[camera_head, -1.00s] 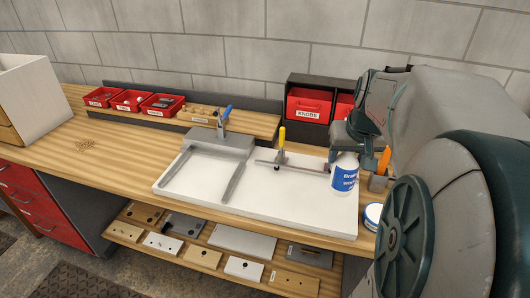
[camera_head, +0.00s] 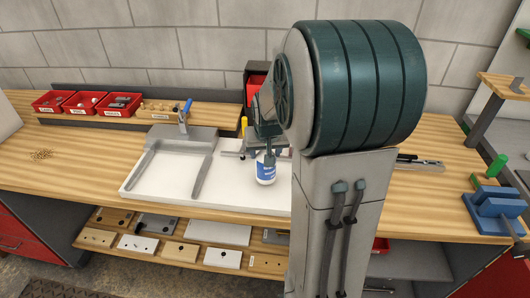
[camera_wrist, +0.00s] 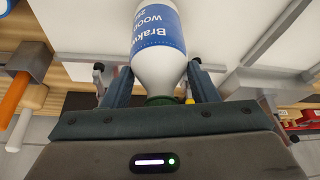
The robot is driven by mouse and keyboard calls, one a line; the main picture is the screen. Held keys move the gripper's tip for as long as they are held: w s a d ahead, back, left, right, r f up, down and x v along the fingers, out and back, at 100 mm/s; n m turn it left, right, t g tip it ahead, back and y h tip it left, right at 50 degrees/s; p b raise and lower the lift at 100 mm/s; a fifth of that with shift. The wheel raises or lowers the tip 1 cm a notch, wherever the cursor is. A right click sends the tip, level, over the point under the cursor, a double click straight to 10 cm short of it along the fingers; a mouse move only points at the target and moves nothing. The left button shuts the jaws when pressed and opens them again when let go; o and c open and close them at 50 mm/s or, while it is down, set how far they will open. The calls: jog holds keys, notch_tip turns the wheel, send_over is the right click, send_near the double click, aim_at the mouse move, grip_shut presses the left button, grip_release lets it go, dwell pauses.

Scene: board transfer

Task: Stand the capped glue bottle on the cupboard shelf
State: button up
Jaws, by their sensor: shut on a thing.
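The glue bottle (camera_head: 265,172) is white with a blue label. It is held upright over the right part of the white tray (camera_head: 155,193); whether its base touches the tray I cannot tell. My gripper (camera_head: 267,155) is shut on it near the top. In the wrist view the bottle (camera_wrist: 160,50) sits between both fingers of my gripper (camera_wrist: 160,82), with a green part at its neck, mostly hidden by the palm. A grey open compartment (camera_head: 420,262) shows under the bench at right; I cannot tell whether it is the cupboard.
Red bins (camera_head: 85,102) and a raised wooden shelf (camera_head: 160,115) stand at the back. Flat plates lie on a lower shelf (camera_head: 165,250). A blue vise-like block (camera_head: 497,210) stands at the bench's right end. My arm hides the middle of the bench.

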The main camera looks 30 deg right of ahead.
jog(key=shift+f, duration=0.65)
jog(key=shift+f, duration=0.1)
jog(key=shift+f, duration=0.15)
jog(key=o, duration=1.5)
